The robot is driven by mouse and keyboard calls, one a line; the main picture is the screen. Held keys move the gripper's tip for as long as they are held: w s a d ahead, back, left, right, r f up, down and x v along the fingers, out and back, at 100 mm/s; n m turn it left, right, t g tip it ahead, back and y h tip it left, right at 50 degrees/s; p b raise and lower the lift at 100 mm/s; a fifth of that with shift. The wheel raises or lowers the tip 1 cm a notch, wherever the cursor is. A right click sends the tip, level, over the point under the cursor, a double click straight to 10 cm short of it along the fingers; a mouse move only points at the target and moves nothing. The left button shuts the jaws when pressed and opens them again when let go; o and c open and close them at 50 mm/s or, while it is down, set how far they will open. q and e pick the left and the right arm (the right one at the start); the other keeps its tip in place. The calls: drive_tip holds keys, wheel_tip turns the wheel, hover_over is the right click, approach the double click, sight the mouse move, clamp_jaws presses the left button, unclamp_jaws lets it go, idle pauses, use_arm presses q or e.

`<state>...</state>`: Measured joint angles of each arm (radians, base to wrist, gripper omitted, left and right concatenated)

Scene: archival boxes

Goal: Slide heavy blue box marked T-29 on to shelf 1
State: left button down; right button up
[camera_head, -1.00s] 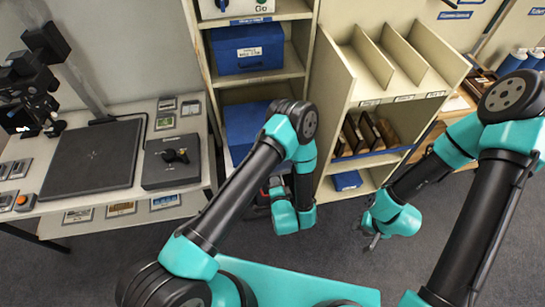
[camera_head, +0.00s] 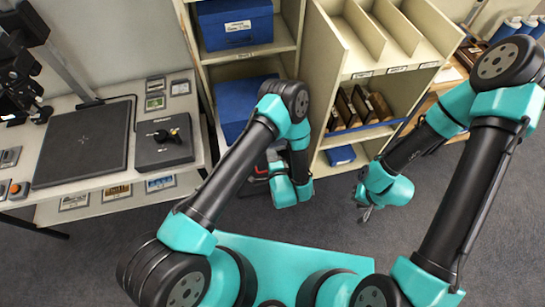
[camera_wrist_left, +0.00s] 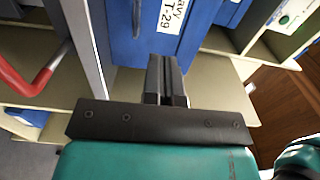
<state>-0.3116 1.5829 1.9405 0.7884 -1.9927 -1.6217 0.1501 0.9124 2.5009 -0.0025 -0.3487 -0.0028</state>
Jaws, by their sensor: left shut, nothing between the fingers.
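The blue box marked T-29 (camera_wrist_left: 165,30) fills the upper middle of the left wrist view, its white label partly cut off. The blue box low in the beige shelf unit (camera_head: 236,100) in the head view appears to be the same one, partly hidden by my left arm. My left gripper (camera_wrist_left: 166,80) is shut and empty, its fingertips pointing at the box front just below the label; I cannot tell whether they touch. My right gripper (camera_head: 366,212) hangs over the floor away from the box; its jaw gap is too small to tell.
Another labelled blue box (camera_head: 235,25) sits on the shelf above. A red handle (camera_wrist_left: 28,80) shows beside my left gripper. A divided beige cabinet (camera_head: 328,35) stands to the right, a work table (camera_head: 108,190) to the left. The grey floor (camera_head: 330,235) between is clear.

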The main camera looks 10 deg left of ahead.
use_arm(q)
drive_tip(key=x, duration=1)
drive_tip(key=shift+w, duration=0.1)
drive_tip(key=shift+w, duration=0.15)
